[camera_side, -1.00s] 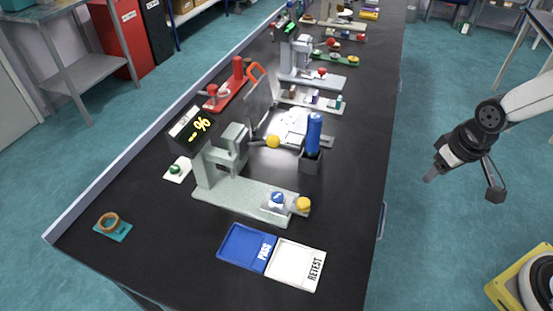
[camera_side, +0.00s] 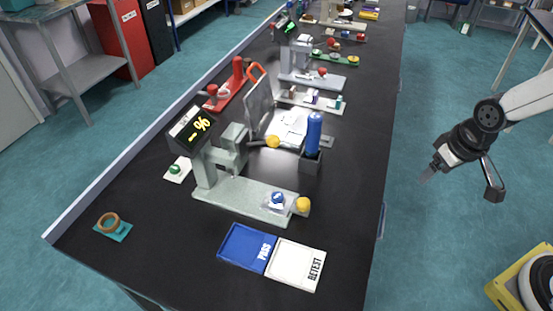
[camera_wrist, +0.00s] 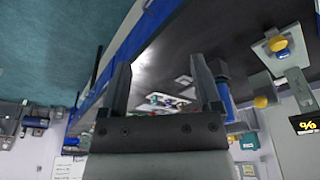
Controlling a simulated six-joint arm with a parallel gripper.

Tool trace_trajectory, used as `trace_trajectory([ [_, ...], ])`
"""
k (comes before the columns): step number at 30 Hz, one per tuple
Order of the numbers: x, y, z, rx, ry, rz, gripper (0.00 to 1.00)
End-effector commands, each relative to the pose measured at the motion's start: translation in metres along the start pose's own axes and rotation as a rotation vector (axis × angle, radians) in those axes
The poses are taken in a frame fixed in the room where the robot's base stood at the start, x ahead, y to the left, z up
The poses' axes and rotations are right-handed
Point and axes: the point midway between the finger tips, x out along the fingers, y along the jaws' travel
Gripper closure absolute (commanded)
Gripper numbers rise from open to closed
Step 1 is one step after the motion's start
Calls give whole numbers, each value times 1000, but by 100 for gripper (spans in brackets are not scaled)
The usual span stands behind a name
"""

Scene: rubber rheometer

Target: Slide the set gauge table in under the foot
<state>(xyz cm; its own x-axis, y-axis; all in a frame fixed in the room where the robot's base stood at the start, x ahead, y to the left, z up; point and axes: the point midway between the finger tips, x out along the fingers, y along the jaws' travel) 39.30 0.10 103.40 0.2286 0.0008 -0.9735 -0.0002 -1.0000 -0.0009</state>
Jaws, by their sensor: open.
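The gauge table (camera_side: 268,206) is a small pale plate with a blue disc on top and a yellow knob (camera_side: 303,204) at its outer end. It sits at the right end of the rheometer's grey base (camera_side: 235,192). The foot (camera_side: 228,160) is on the arm of the upright at the left, and the table is apart from it. In the wrist view the table (camera_wrist: 277,45) shows at upper right. My gripper (camera_side: 430,172) is open and empty, off the bench to the right, well away from the knob. Its fingers (camera_wrist: 161,72) show in the wrist view.
Blue PASS (camera_side: 238,243) and white RETEST (camera_side: 290,262) trays lie in front of the base. A blue bottle (camera_side: 313,135) in a dark holder stands behind the knob. The display (camera_side: 192,128) shows dashes and %. The space between gripper and bench looks clear.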

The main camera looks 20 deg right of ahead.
Motion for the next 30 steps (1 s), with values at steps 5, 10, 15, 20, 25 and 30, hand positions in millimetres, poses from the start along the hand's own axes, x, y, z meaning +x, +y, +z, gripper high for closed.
trace_trajectory([
  [5, 3, -10, -13, -3, -14, -7, 19],
  [10, 9, -35, -38, -5, -47, -20, 19],
  [15, 20, -75, -69, -5, -94, -29, 19],
  [20, 33, -121, -91, -5, -140, -29, 19],
  [25, 47, -172, -105, -6, -186, -19, 19],
  [30, 58, -212, -110, -3, -217, -7, 19],
])
